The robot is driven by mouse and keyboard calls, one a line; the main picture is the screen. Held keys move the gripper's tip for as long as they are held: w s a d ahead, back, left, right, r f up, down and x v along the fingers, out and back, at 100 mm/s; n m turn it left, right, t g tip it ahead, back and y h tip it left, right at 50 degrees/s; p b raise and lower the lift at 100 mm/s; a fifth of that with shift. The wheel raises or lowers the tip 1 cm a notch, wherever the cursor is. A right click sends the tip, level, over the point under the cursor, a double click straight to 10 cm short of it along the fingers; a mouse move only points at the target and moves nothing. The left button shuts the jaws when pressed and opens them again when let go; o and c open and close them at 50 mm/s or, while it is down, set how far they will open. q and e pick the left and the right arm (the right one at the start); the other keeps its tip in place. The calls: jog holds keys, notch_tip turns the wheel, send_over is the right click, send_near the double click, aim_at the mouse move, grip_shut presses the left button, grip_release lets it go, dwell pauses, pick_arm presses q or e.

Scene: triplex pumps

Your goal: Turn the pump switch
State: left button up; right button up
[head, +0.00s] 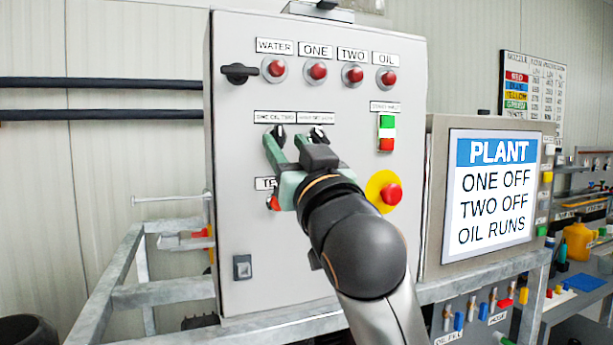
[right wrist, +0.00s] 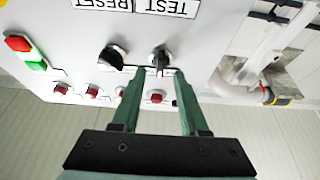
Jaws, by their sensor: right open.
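Two black rotary switches sit side by side on the grey control panel (head: 235,200), the left one (head: 278,132) and the right one (head: 318,134), under small labels hard to read. Both also show in the right wrist view, the left switch (right wrist: 160,60) and the right switch (right wrist: 112,57). My right gripper (head: 285,141) has its green fingers open and pointing at the panel. In the right wrist view its fingertips (right wrist: 157,72) lie on either side of the left switch; contact cannot be told. My left gripper is not in view.
Red lamps (head: 317,71) labelled WATER, ONE, TWO and OIL sit above. A green-and-red button block (head: 386,133) and a red emergency stop (head: 391,194) are to the right. A screen (head: 491,193) reads PLANT, ONE OFF, TWO OFF, OIL RUNS. A metal frame (head: 130,295) stands below.

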jog(key=b+v, duration=0.1)
jog(key=v, duration=0.9)
